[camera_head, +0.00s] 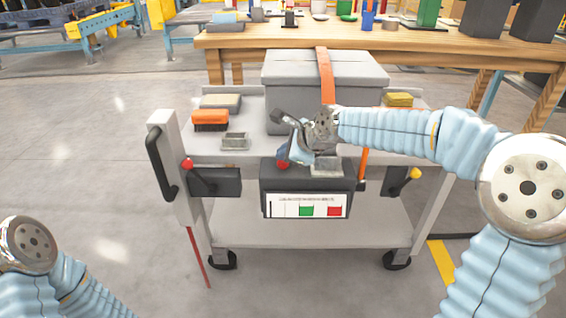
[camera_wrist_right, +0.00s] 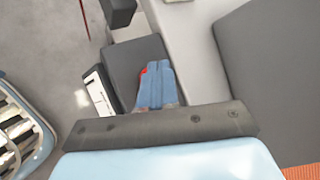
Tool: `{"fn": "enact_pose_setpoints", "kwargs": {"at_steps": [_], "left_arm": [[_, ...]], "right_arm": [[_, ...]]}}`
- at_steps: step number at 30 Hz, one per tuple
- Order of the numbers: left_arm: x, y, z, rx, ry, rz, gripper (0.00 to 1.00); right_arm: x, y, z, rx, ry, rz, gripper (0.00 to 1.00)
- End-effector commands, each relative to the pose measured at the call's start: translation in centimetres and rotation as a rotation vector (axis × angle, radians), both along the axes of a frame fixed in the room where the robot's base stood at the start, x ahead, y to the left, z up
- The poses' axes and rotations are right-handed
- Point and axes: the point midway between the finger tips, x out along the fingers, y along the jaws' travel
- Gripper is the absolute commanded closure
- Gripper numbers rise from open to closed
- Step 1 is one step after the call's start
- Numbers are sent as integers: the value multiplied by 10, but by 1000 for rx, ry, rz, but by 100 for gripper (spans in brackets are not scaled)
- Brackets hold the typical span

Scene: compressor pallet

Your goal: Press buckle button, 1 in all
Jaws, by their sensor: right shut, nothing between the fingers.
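A dark box (camera_head: 275,177) with a white, green and red label is at the front of the grey cart. A red button-like part (camera_head: 282,164) shows on its top; a sliver of red (camera_wrist_right: 144,72) also shows in the right wrist view. My right gripper (camera_head: 297,155) is shut and empty, over the box top just right of the red part. Its blue fingers (camera_wrist_right: 156,86) cover part of the red in the wrist view, and I cannot tell whether they touch it. My left gripper is out of view; only part of the left arm shows.
A grey lidded case (camera_head: 285,75) with an orange strap (camera_head: 325,70) stands behind the gripper. An orange brush (camera_head: 210,118), a small grey tray (camera_head: 235,141) and a yellow-topped block (camera_head: 398,100) lie on the cart (camera_head: 310,232). A wooden bench (camera_head: 400,42) is behind.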

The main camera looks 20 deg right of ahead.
Motion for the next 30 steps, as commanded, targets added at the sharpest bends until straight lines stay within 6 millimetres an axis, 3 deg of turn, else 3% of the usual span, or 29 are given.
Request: {"fn": "enact_pose_setpoints", "kwargs": {"at_steps": [30], "left_arm": [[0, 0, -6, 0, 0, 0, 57]], "right_arm": [[0, 0, -11, -1, 1, 1, 100]]}}
